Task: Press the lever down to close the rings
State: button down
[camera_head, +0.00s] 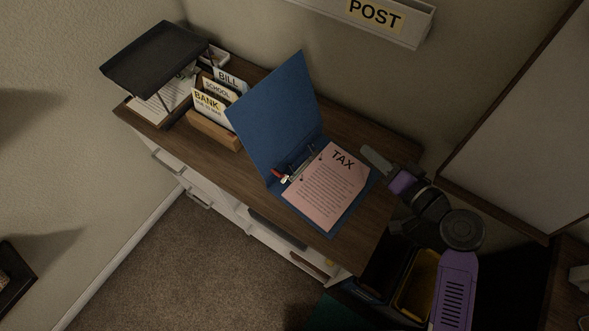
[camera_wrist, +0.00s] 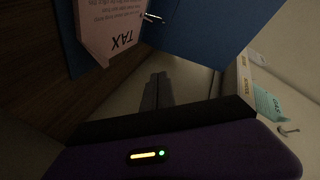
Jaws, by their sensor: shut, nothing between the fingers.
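A blue binder (camera_head: 275,115) lies open on the wooden desk, its left cover raised. A pink TAX sheet (camera_head: 326,187) lies on its right side. The lever (camera_head: 277,174) with a red tip is at the spine, beside the metal rings (camera_head: 297,169). Whether the rings are open is too small to tell. My gripper (camera_head: 365,151) is shut and empty, near the upper right corner of the sheet, well right of the lever. In the wrist view the shut fingers (camera_wrist: 156,82) point toward the binder cover (camera_wrist: 210,30); a ring (camera_wrist: 153,18) shows at the top, and the lever is not visible.
A wooden file box (camera_head: 214,131) with BANK, SCHOOL and BILL cards stands left of the binder. A black tray (camera_head: 157,58) is farther left. A POST shelf (camera_head: 375,18) hangs on the wall above. The desk's front edge (camera_head: 225,178) is clear.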

aim_at(282, 174)
jog(key=s+a+r+n+g+y, duration=0.2)
jog(key=s+a+n+g+y, duration=0.2)
jog(key=a+y, duration=0.3)
jog(key=shift+s+a+g, duration=0.3)
jog(key=shift+s, duration=0.35)
jog(key=shift+r, duration=0.1)
jog(key=shift+w+a+f+p, duration=0.35)
jog(key=shift+a+f+p, duration=0.15)
jog(key=shift+a, duration=1.35)
jog(key=shift+w+a+f+p, duration=0.4)
jog(key=shift+a+f, duration=0.25)
jog(key=shift+a, duration=1.15)
jog(key=shift+w+a+f+p, duration=0.35)
jog(key=shift+a+f+p, duration=0.15)
jog(key=shift+a, duration=1.35)
jog(key=shift+s+f+n, duration=0.1)
jog(key=shift+f+n, duration=0.05)
jog(key=shift+n, duration=0.15)
